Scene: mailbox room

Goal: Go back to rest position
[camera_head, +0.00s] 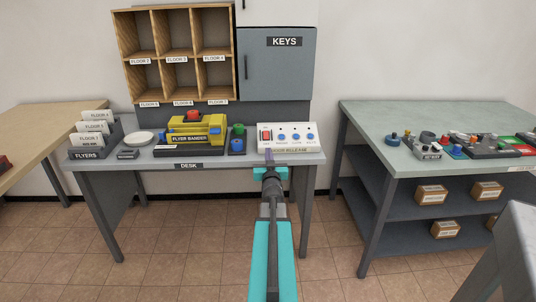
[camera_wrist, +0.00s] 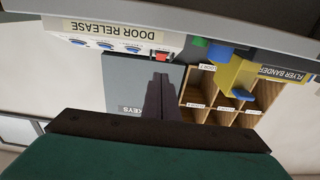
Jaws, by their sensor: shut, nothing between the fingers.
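My gripper (camera_head: 269,156) is at the end of my teal arm, which reaches forward toward the front edge of the desk (camera_head: 188,166). Its fingers are shut and hold nothing. In the wrist view the closed fingers (camera_wrist: 160,80) point toward the door release panel (camera_wrist: 112,40), which looks upside down there. In the head view the white door release panel (camera_head: 286,138) stands on the right end of the desk, with a red switch and several blue buttons. The fingertips overlap the panel's lower left part in the head view. I cannot tell whether they touch it.
A yellow flyer bander (camera_head: 196,134) and flyer rack (camera_head: 90,140) stand on the desk. Wooden pigeonholes (camera_head: 175,50) and a grey keys cabinet (camera_head: 277,68) are above it. A green-topped table (camera_head: 400,165) is at right, a wooden table (camera_head: 40,120) at left. Tiled floor (camera_head: 190,235) lies open in front.

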